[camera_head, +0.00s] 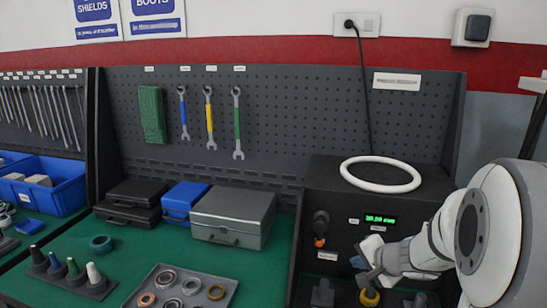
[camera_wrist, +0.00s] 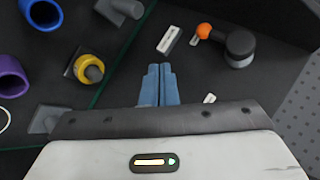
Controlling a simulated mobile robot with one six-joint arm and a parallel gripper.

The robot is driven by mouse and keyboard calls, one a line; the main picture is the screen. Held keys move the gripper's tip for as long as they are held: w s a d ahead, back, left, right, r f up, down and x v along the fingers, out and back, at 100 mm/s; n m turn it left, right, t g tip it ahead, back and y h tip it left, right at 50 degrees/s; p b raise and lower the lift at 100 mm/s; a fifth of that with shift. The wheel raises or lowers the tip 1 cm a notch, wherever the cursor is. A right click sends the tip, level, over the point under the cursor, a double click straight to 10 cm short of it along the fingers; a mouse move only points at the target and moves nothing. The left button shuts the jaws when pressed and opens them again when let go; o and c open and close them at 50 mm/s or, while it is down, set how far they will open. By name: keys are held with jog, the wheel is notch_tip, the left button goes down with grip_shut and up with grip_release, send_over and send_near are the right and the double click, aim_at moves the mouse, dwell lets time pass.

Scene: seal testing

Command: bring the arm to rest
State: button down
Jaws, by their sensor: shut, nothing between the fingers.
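My gripper (camera_head: 358,263) is in front of the black test box (camera_head: 300,262), low at the right of the head view. In the wrist view its blue-grey fingers (camera_wrist: 160,72) lie together, shut with nothing between them. My white arm fills the lower right of the head view and hides part of the box. The box front has a green lit display (camera_head: 380,219) and a black lever with an orange tip (camera_head: 319,241). The lever also shows in the wrist view (camera_wrist: 239,44), apart from the fingers.
A yellow ring (camera_head: 370,298) sits around a post near my gripper. A white ring (camera_head: 380,174) lies on top of the box. A tray of rings (camera_head: 205,300), several cones (camera_head: 72,270) and cases (camera_head: 232,215) stand on the green bench (camera_head: 140,258). Wrenches hang behind.

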jog(key=s+a+r+n+g+y, duration=0.1)
jog(key=s+a+r+n+g, duration=0.25)
jog(key=s+a+n, duration=0.55)
jog(key=s+n+g+h, duration=0.1)
jog(key=s+g+h, duration=0.2)
jog(key=s, duration=1)
jog(key=shift+d+r+n+h, duration=0.2)
jog(key=shift+n+h, duration=0.2)
jog(key=shift+h, duration=0.2)
